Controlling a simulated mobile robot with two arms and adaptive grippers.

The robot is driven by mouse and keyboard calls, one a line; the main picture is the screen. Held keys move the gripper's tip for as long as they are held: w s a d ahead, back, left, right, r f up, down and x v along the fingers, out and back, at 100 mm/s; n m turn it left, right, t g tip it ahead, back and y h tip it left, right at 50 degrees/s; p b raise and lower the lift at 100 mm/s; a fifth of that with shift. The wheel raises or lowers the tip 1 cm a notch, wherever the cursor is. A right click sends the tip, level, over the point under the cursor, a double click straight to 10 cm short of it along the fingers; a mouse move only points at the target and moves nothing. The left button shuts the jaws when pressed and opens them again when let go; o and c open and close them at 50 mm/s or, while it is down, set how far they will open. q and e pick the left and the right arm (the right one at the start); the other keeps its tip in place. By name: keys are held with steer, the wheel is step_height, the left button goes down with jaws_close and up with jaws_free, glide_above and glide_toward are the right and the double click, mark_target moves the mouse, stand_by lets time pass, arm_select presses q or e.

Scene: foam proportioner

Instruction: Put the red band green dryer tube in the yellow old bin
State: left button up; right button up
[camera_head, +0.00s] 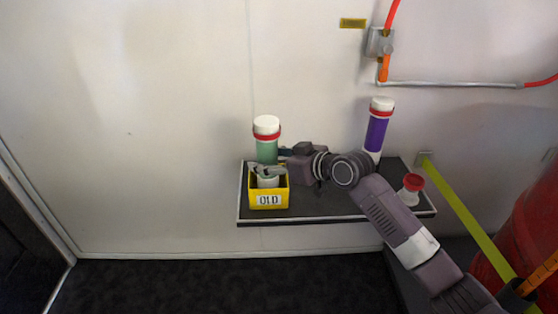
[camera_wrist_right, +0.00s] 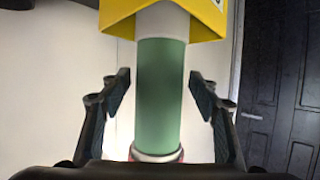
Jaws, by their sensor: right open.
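The green dryer tube (camera_head: 267,150) has a white cap and a red band near its top. It stands upright with its white lower end inside the yellow bin (camera_head: 254,199), which is labelled OLD. My right gripper (camera_head: 270,169) reaches in from the right, just above the bin's rim, and partly hides the lower tube. In the right wrist view, the tube (camera_wrist_right: 161,95) stands between the open fingers, with a gap on each side. The yellow bin (camera_wrist_right: 112,13) is at the top there. My left gripper is out of view.
A dark shelf (camera_head: 320,210) carries the bin. A purple tube (camera_head: 376,134) with a white cap stands at the back right, and a small white piece with a red top (camera_head: 412,188) is near the right edge. A yellow-green strap (camera_head: 468,213) and red tank (camera_head: 530,225) are farther right.

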arm_select(q)
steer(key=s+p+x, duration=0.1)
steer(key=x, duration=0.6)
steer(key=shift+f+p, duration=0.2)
steer(key=shift+p, duration=0.15)
arm_select(e)
steer(key=v, duration=1.2)
